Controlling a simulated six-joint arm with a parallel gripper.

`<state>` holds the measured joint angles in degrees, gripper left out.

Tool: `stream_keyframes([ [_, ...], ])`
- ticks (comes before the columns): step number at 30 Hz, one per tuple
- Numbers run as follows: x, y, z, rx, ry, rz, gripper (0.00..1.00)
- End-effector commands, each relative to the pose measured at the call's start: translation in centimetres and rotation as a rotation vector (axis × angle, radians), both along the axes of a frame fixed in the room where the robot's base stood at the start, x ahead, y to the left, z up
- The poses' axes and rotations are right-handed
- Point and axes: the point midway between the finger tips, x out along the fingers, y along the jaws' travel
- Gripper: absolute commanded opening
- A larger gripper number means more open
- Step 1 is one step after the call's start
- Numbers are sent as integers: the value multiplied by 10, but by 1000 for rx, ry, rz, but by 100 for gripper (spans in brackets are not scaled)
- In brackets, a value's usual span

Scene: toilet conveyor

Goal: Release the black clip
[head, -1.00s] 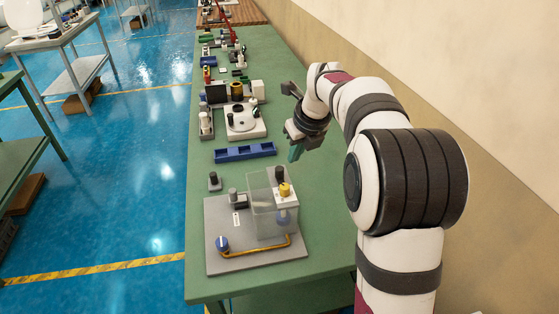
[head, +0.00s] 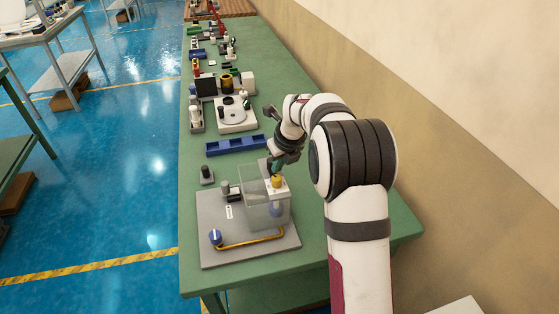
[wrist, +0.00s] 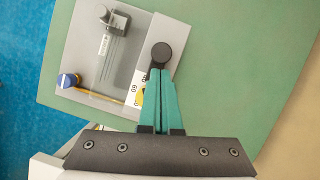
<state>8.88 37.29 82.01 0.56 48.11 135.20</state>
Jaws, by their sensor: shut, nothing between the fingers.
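My gripper (head: 274,170) is shut, with its two teal fingers together in the wrist view (wrist: 160,90). No part can be clearly told as the black clip.
The grey base plate (head: 215,205) carries a blue knob (head: 215,237), a grey knob (head: 225,187) and an orange tube (head: 252,243). A small dark-topped block (head: 206,175) and a blue tray (head: 236,146) stand behind. The green bench is clear to the right.

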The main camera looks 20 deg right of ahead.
Motion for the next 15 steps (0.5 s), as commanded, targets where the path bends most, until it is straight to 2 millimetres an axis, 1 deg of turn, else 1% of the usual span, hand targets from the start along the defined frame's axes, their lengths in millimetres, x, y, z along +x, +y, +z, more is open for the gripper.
stream_keyframes([
  [7,2,0,0,0,0,1,0],
  [12,24,0,0,-1,0,2,0],
  [15,28,0,0,0,-1,1,0],
])
